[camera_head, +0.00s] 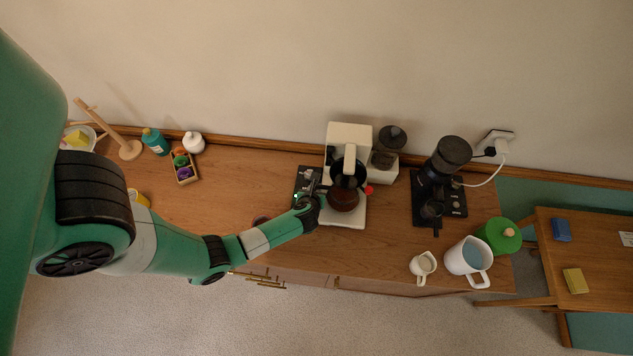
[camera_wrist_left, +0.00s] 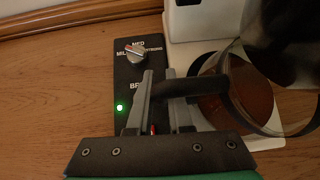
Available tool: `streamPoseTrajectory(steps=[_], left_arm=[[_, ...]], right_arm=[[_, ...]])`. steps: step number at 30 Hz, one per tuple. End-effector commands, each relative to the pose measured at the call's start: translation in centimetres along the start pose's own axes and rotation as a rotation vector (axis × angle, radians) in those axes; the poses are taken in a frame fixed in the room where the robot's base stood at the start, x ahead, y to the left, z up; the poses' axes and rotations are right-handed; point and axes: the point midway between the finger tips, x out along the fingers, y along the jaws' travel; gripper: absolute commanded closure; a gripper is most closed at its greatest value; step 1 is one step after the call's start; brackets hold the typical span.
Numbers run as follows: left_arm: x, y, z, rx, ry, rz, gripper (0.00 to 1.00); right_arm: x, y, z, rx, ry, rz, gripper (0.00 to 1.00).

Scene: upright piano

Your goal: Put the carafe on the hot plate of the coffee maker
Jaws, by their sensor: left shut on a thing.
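The carafe (camera_head: 343,200) is dark glass with brown coffee in it. It is over the base of the white coffee maker (camera_head: 348,133), under its brewing head; I cannot tell whether it touches the hot plate. My left gripper (camera_head: 314,198) comes in from the left and is shut on the carafe's dark handle (camera_wrist_left: 205,86). In the left wrist view, the carafe (camera_wrist_left: 250,100) is right of the fingers (camera_wrist_left: 163,100), over the white base (camera_wrist_left: 262,143). The hot plate is mostly hidden by the carafe. My right gripper is not in view.
A black control panel (camera_wrist_left: 128,75) with a knob and green light is left of the carafe. A grinder (camera_head: 387,150) and a black espresso machine (camera_head: 440,185) stand to the right. A white jug (camera_head: 464,258) and small pitcher (camera_head: 423,266) are near the front edge.

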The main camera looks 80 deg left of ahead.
Motion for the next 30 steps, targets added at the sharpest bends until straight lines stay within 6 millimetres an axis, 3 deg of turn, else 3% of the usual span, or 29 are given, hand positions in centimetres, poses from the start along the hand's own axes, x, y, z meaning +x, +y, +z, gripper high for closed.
streamPoseTrajectory(steps=[5,20,21,25,30], left_arm=[[1.5,-0.1,1.6,-0.004,-0.003,-0.001,1.00],[2.2,-0.1,0.8,-0.001,-0.002,-0.002,1.00],[2.1,0.0,0.8,0.001,0.000,-0.001,0.77],[2.1,0.0,0.8,0.000,0.000,-0.001,0.53],[2.1,0.0,0.8,0.000,0.000,0.000,0.52]], right_arm=[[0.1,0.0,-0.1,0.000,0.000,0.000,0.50],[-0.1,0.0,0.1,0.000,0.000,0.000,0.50],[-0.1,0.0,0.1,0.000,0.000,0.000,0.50],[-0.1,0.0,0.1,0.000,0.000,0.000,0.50],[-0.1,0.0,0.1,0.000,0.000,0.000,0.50]])
